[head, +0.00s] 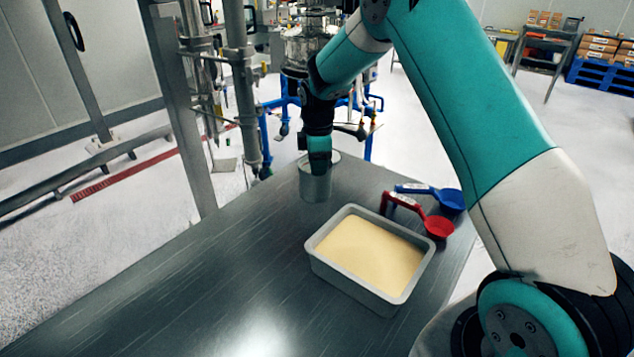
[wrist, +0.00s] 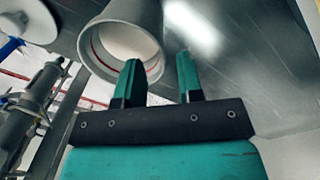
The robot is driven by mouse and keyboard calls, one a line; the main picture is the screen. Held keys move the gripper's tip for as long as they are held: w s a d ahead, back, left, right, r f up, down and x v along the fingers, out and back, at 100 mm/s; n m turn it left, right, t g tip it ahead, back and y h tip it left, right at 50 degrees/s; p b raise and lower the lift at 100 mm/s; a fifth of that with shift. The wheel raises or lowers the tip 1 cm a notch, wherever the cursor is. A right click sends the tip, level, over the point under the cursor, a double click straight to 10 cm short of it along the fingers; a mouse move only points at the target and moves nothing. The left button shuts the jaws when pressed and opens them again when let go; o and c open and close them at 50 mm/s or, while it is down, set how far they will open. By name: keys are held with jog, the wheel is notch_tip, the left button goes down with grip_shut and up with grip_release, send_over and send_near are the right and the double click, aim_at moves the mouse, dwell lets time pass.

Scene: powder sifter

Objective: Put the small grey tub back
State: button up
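The small grey tub (head: 315,190) is a round cylinder standing upright on the far end of the metal table (head: 190,275) in the head view. My gripper (head: 319,165) points down at its rim and hides part of it. In the wrist view the tub (wrist: 158,22) shows its round mouth, with a pale inside and a red line. My gripper (wrist: 160,68) has its two green fingers apart there. One finger overlaps the mouth and the other is outside the tub, beside its wall. I cannot tell whether either finger touches it.
A larger rectangular grey tub (head: 345,276) full of pale yellow powder stands nearer on the table. A red scoop (head: 438,227) and a blue scoop (head: 451,200) lie behind it. Metal posts and blue-framed equipment (head: 264,140) stand past the far edge. The table's left part is clear.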

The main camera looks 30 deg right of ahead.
notch_tip(320, 180, up, 6)
jog(key=shift+s+a+f+b, duration=0.1)
jog(key=shift+f+b, duration=0.1)
jog(key=shift+b, duration=0.25)
jog(key=s+a+r+m+y, duration=0.1)
jog(key=s+a+r+m, duration=0.1)
jog(key=s+a+r, duration=0.45)
jog(key=s+a+r+m+y, duration=0.1)
jog(key=s+a+r, duration=0.2)
jog(key=s+a, duration=0.55)
jog(key=s+a+m+y, duration=0.2)
jog(key=s+a+m, duration=0.1)
jog(key=s, duration=1.7)
jog(key=shift+s+a+g, duration=0.15)
jog(key=shift+a+g, duration=0.15)
jog(key=shift+a, duration=0.25)
jog(key=shift+a, duration=0.1)
